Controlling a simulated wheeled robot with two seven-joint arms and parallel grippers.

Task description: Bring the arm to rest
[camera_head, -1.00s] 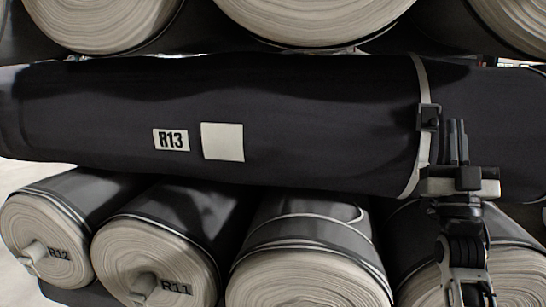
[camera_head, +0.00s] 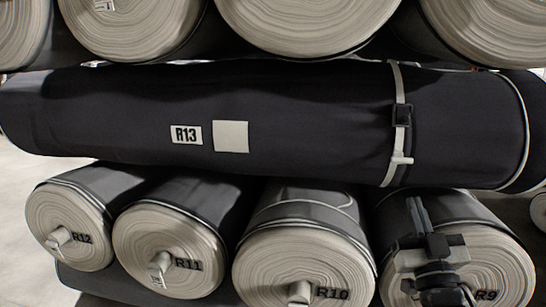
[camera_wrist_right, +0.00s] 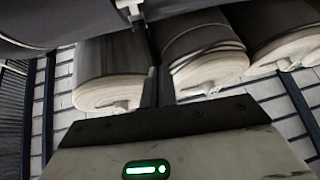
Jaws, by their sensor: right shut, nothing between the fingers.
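My right gripper (camera_head: 416,213) is at the lower right of the head view, in front of the roll marked R9 (camera_head: 505,270). Its fingers point up and are shut with nothing between them. It is below and apart from the long dark roll R13 (camera_head: 300,115), which lies crosswise with a light strap (camera_head: 396,150) and buckle near its right end. In the right wrist view the fingers (camera_wrist_right: 151,90) show at the middle, with roll ends beyond them. My left gripper is not in view.
Below R13 is a row of rolls: R12 (camera_head: 70,225), R11 (camera_head: 165,250), R10 (camera_head: 300,270) and R9. More rolls (camera_head: 300,20) are stacked above R13. Pale bare floor (camera_head: 20,210) shows at the left.

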